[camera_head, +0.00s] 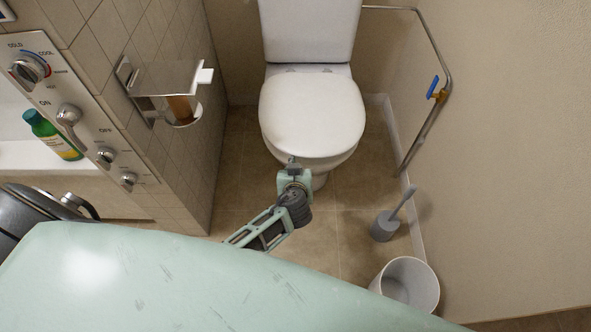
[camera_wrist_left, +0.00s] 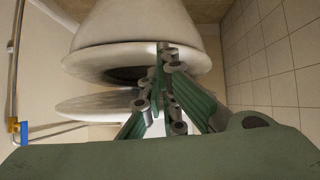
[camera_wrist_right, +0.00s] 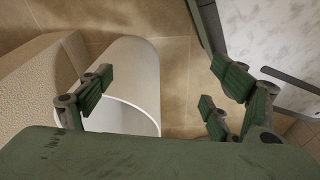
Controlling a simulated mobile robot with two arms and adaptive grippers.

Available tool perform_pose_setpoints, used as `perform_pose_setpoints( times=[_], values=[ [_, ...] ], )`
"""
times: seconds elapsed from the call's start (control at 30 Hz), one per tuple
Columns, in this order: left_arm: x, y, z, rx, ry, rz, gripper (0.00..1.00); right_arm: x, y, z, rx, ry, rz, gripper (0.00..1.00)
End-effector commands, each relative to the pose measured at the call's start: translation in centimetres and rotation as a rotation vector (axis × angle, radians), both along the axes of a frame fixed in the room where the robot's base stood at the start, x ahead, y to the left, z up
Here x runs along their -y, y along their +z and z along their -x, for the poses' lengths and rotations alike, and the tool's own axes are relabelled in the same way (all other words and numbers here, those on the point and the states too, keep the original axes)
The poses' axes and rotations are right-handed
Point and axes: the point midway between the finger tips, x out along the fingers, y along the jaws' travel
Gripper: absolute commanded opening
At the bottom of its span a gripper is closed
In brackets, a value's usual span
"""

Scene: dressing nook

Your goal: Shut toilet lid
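The white toilet (camera_head: 312,30) stands against the back wall. Its lid (camera_head: 312,110) is lowered over the bowl in the head view. The left wrist view, which is upside down, shows a gap between the lid (camera_wrist_left: 95,106) and the bowl (camera_wrist_left: 140,30), with the dark bowl opening visible, so the lid is not flat on it. My left gripper (camera_head: 291,164) is at the front edge of the lid; its fingers (camera_wrist_left: 163,62) are together with nothing visible between them. Whether it touches the lid is unclear. My right gripper (camera_wrist_right: 155,98) is open and empty, outside the head view.
A white bin (camera_head: 408,284) stands at the lower right; it also shows near my right gripper (camera_wrist_right: 135,75). A grey toilet brush (camera_head: 386,224) and a metal grab bar (camera_head: 440,60) are along the right wall. A paper holder (camera_head: 165,78) sticks out from the left tiled wall.

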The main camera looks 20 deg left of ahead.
Motion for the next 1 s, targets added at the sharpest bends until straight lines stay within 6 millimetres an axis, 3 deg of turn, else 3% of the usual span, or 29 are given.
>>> perform_pose_setpoints(
  times=[0.5, 1.0],
  values=[
    [-0.1, -1.0, 0.1, 0.049, 0.002, -0.021, 0.0, -0.3, 1.4, -2.3, 0.019, -0.004, -0.002, 0.84],
    [-0.1, -1.0, 0.2, 0.053, 0.002, -0.024, 0.0, -0.3, 1.6, -2.5, 0.018, -0.005, -0.001, 0.84]
  ],
)
